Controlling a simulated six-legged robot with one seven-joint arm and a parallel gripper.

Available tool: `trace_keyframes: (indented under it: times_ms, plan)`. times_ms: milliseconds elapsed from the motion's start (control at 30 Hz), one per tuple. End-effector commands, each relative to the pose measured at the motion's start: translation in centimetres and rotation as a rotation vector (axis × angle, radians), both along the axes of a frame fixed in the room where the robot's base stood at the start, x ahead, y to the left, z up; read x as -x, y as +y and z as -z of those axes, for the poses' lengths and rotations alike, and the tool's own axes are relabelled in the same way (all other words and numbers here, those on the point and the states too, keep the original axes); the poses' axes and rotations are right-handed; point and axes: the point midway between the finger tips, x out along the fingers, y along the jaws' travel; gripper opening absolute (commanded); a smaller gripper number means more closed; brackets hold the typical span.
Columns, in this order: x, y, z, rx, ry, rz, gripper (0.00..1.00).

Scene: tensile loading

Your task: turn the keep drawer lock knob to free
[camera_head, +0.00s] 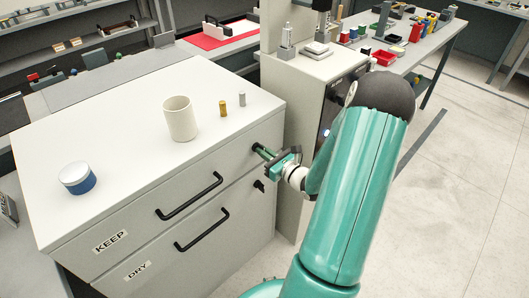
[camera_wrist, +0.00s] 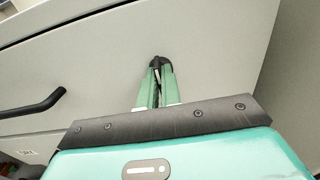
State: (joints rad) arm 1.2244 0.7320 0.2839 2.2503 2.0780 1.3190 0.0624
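The white cabinet's top drawer, labelled KEEP (camera_head: 110,241), is closed and has a black bar handle (camera_head: 189,197). The keep drawer lock knob (camera_wrist: 158,62) is small and black, at the right part of the drawer front. My gripper (camera_head: 260,150) reaches it from the front. In the wrist view my gripper's two green fingers (camera_wrist: 157,79) lie close together, one on each side of the knob's grip, and look shut on it. The fingertips hide part of the knob, so its pointing direction is unclear. In the head view the fingers cover the knob.
A second black lock knob (camera_head: 259,185) sits below, on the DRY drawer (camera_head: 138,270). A white cup (camera_head: 180,118), a blue-and-white jar (camera_head: 77,178) and two small cylinders (camera_head: 223,108) stand on the cabinet top. A grey-white machine stand (camera_head: 300,100) stands close to the right.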

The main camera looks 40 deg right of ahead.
Motion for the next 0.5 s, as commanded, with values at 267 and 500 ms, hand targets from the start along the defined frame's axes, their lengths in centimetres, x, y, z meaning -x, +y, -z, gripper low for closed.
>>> trace_keyframes:
  times_ms: [267, 500]
  plan:
    - [0.02, 0.0, 0.0, -0.013, 0.0, 0.0, 0.0]
    - [0.02, -0.04, 0.01, -0.096, 0.003, 0.0, 0.0]
